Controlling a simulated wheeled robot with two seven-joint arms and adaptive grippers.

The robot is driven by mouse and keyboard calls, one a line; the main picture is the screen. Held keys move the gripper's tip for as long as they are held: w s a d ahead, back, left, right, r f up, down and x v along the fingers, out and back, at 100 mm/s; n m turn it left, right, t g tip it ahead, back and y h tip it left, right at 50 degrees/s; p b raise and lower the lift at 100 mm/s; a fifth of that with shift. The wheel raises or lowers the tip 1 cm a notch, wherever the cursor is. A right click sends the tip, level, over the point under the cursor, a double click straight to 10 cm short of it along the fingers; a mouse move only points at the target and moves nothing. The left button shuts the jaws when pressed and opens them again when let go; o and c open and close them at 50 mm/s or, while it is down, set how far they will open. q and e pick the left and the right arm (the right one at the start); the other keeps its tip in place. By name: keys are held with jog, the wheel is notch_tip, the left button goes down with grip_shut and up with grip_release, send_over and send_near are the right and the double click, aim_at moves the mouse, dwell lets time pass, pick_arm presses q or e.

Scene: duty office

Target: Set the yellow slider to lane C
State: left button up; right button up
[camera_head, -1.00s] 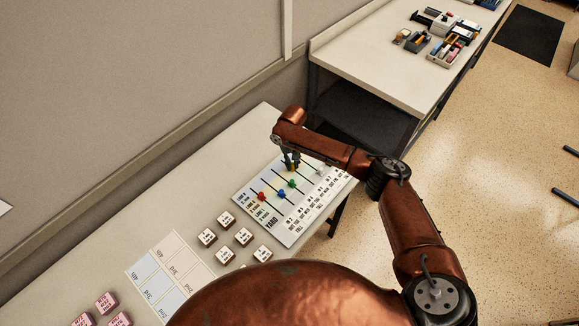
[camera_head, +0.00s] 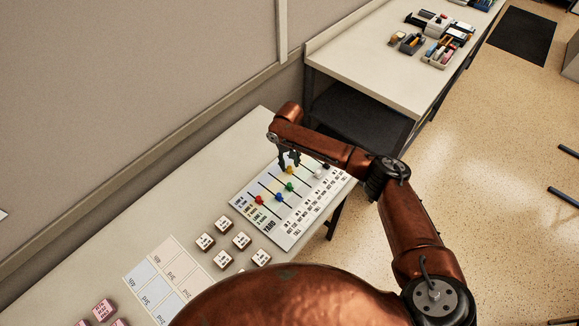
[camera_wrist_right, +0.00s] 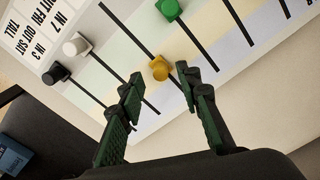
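The yellow slider (camera_head: 290,170) is a small knob on a dark slot of the white YARD board (camera_head: 290,236). It also shows in the right wrist view (camera_wrist_right: 159,68). My right gripper (camera_head: 289,158) is over the board's far side at this slider. In the right wrist view its two dark green fingers (camera_wrist_right: 160,78) are apart, one on each side of the yellow slider's slot. The knob lies about level with the fingertips, with a gap visible on both sides. The lane labels are too small to read surely, so I cannot tell the knob's lane. My left gripper is out of view.
A green slider (camera_wrist_right: 168,9) and a white slider (camera_wrist_right: 76,44) sit on neighbouring slots, with a black one (camera_wrist_right: 55,73) beyond. Blue (camera_head: 279,197) and red (camera_head: 260,200) sliders are further left. Lettered blocks (camera_head: 242,240) stand left of the board.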

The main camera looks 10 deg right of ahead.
aim_at(289, 167)
notch_tip(289, 167, up, 9)
jog(key=shift+r, duration=0.2)
dwell(0.6)
